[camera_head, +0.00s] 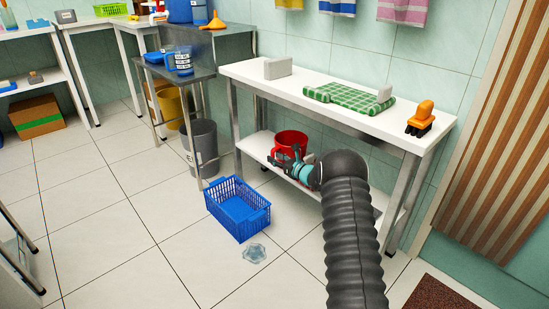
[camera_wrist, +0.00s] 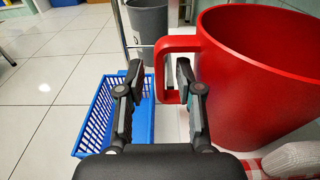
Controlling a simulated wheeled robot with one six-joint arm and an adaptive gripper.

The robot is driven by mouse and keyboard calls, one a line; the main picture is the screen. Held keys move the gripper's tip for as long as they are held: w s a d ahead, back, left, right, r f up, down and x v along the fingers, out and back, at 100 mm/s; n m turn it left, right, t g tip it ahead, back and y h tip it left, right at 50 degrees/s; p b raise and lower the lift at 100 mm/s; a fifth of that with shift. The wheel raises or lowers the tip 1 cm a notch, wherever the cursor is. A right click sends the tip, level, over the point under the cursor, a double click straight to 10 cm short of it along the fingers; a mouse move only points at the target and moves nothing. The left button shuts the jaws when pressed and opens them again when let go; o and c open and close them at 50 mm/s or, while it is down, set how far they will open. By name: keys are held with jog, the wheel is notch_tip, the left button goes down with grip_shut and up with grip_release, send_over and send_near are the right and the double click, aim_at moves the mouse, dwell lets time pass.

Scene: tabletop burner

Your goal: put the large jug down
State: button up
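The large jug is red, with a wide open mouth and a loop handle. It fills the right of the wrist view (camera_wrist: 255,75) and appears on the low shelf in the head view (camera_head: 291,139). Its handle (camera_wrist: 161,75) lies between the two fingertips of my gripper (camera_wrist: 159,77), with a visible gap on the left side. The gripper is open around the handle. In the head view my gripper (camera_head: 287,160) is beside the jug, partly hidden by my arm. The jug's base is mostly hidden in the head view.
The low shelf (camera_head: 258,146) is under a white table (camera_head: 345,110). A blue basket (camera_head: 238,208) stands on the floor to the left. A grey bin (camera_wrist: 150,20) is behind it. A red checked cloth (camera_wrist: 270,157) lies near the jug.

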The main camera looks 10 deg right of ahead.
jog(key=v, duration=1)
jog(key=s+a+r+n+g+y, duration=0.3)
jog(key=s+a+r+n+g, duration=0.2)
jog(key=s+a+r+n, duration=0.45)
jog(key=s+a+r+n+g+h, duration=0.1)
jog(key=s+a+r+n+g, duration=0.15)
jog(key=s+a+r, duration=0.35)
jog(key=s+a+r+n+g, duration=0.2)
jog(key=s+a+r+n, duration=0.15)
jog(key=s, duration=0.35)
jog(key=s+r+n+g+h, duration=0.25)
jog(key=s+n+h, duration=0.4)
jog(key=s, duration=0.95)
jog(key=s+d+n+t+h, duration=0.1)
jog(key=s+d+n+h, duration=0.1)
jog(key=s, duration=0.5)
jog(key=s+d+n+t+h, duration=0.1)
jog(key=s+d+n+h, duration=0.1)
jog(key=s+d+n, duration=0.3)
jog(key=shift+s+d+r+n+t+p, duration=0.3)
jog(key=shift+s+d+r+n+t, duration=0.15)
jog(key=shift+s, duration=0.55)
jog(key=shift+a, duration=0.15)
